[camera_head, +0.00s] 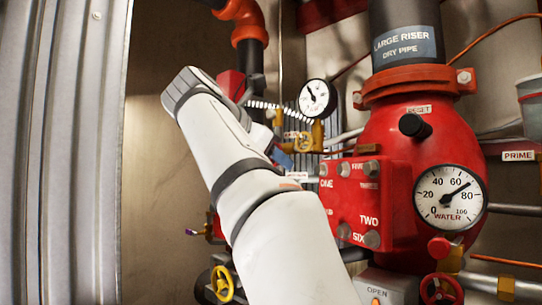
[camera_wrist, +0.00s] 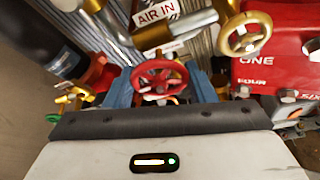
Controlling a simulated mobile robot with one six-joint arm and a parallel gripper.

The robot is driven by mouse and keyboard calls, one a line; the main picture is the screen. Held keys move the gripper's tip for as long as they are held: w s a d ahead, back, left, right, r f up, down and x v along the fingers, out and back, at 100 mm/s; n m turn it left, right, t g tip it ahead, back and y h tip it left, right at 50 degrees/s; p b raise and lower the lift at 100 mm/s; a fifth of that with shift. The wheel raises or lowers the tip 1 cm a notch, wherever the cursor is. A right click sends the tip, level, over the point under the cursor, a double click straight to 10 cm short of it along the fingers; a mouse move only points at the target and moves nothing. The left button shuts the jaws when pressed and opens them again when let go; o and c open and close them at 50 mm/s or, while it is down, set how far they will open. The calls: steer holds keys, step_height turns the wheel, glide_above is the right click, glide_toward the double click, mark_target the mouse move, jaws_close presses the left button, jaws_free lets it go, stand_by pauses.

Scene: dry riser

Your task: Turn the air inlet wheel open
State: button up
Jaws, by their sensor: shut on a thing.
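In the wrist view a small red handwheel (camera_wrist: 158,78) sits between the two blue fingers of my gripper (camera_wrist: 160,82), below a white "AIR IN" label (camera_wrist: 158,13). The fingers are shut on the wheel, one at each side of it. In the head view my white arm covers the red wheel; only a bit of blue finger (camera_head: 282,158) shows beside the forearm. How far the wheel is turned cannot be told.
A gold wheel (camera_wrist: 245,33) is close at upper right, also in the head view (camera_head: 304,142). The red riser body (camera_head: 390,140), with a water gauge (camera_head: 450,197), stands right of my arm. A corrugated metal panel (camera_head: 60,150) is at left.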

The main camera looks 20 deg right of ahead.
steer(key=shift+n+g, duration=0.3)
steer(key=shift+n, duration=0.1)
stand_by(0.4)
steer(key=o, duration=1)
steer(key=shift+a, duration=0.1)
steer(key=v, duration=0.7)
steer(key=shift+a+r, duration=0.15)
steer(key=shift+a, duration=0.15)
